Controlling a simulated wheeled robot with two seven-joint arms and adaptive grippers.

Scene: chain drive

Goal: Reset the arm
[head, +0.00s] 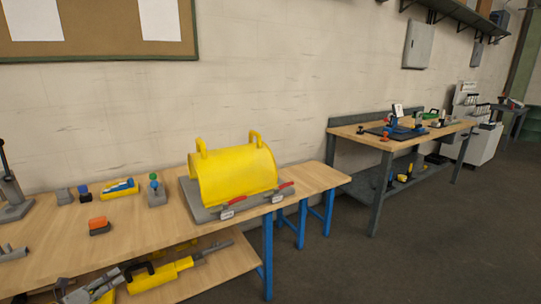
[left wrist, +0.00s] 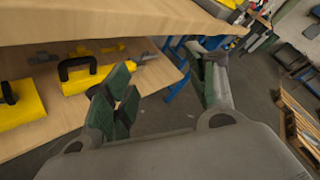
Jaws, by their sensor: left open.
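My left gripper (head: 92,286) shows at the bottom left of the head view, in front of the lower shelf. In the left wrist view my left gripper (left wrist: 166,78) has its green-padded fingers spread apart, with nothing between them. It appears clear of the bench. My right gripper is in neither view. The arm itself is mostly hidden below the head view.
A wooden bench (head: 140,234) carries a yellow chain guard (head: 238,175) on a grey plate, with small blocks to its left. A yellow tool with a black handle (head: 165,275) lies on the lower shelf. A second bench (head: 350,132) stands at right; floor between is clear.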

